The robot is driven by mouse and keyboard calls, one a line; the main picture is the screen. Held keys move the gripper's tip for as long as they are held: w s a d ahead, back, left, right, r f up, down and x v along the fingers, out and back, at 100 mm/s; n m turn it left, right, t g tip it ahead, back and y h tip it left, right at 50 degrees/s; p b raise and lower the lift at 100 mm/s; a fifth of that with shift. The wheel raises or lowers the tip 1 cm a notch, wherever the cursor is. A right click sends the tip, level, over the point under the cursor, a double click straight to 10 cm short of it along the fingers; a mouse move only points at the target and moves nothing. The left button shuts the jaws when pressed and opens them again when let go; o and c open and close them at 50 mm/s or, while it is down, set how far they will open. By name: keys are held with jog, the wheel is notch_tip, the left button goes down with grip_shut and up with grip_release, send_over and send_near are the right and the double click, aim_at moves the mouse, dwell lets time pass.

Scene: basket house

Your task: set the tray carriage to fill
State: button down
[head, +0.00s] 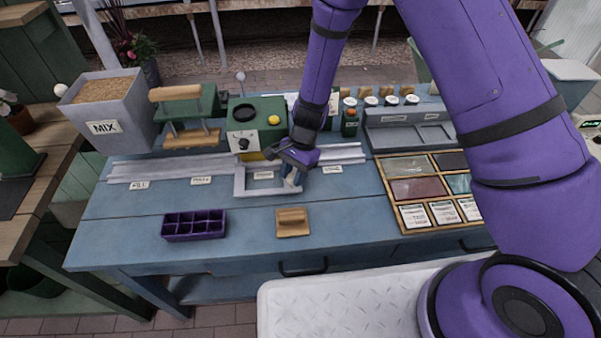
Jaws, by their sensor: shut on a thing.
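The tray carriage (240,184) is a light grey open frame on the rails (170,166). It stands in front of the green machine (256,122), at the third label from the left. The "FILL" label (139,185) is at the left end of the rails, in front of the MIX hopper (103,105). My gripper (292,179) is shut at the right side of the carriage, on what looks like its handle. My wrist and fingers hide most of that grip. The purple seedling tray (194,225) sits on the bench to the front left, apart from the carriage.
A wooden block (292,222) lies on the blue bench (120,228). A wooden rack of packets (430,188) is at right. The left rail stretch looks clear.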

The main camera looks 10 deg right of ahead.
jog(key=c, duration=0.8)
grip_release()
jog(key=shift+o, duration=0.2)
jog(key=v, duration=1)
jog(key=shift+r, duration=0.4)
jog(key=shift+w+d, duration=0.1)
